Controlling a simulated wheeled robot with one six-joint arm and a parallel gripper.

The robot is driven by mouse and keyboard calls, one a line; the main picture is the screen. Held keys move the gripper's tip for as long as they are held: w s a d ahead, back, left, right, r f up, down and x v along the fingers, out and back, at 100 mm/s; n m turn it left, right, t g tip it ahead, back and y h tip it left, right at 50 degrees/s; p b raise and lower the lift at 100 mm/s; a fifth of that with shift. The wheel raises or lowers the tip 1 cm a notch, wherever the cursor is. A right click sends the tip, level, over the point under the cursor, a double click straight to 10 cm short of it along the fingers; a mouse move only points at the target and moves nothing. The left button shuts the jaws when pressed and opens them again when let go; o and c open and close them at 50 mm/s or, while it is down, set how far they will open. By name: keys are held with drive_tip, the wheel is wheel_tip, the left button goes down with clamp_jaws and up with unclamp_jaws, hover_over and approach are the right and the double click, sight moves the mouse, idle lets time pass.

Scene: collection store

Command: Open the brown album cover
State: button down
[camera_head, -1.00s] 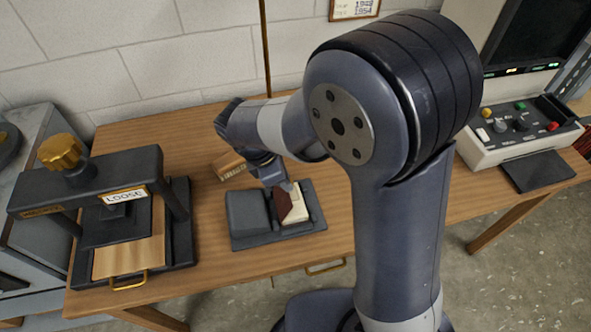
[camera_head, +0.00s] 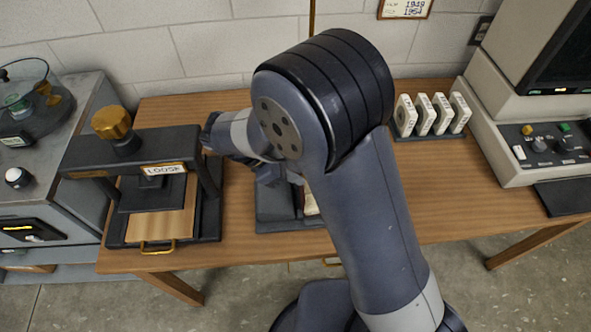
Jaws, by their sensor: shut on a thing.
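The album lies in a dark grey cradle (camera_head: 272,222) on the wooden table, mostly hidden behind my arm. Only a strip of its cream pages (camera_head: 310,205) and a dark sliver beside them show. The brown cover cannot be made out clearly now. My gripper (camera_head: 284,178) is over the cradle, at the album. Its fingertips are largely hidden by my arm, and it is shut on the cover.
A press with a gold knob (camera_head: 112,122) and a "LOOSE" label stands close on the left. Several white upright pieces (camera_head: 424,114) stand in a rack at the right, near a reader with a control panel (camera_head: 545,145). Table between cradle and reader is clear.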

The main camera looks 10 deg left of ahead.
drive_tip(key=shift+s+a+f, duration=0.1)
drive_tip(key=shift+f, duration=0.1)
idle(0.6)
drive_tip(key=c, duration=1.6)
unclamp_jaws()
drive_tip(key=shift+a, duration=0.1)
drive_tip(key=o, duration=0.3)
drive_tip(key=shift+r, duration=0.1)
drive_tip(key=v, duration=1)
drive_tip(key=shift+a+r, duration=0.2)
drive_tip(key=shift+r, duration=0.05)
drive_tip(key=shift+c, duration=0.3)
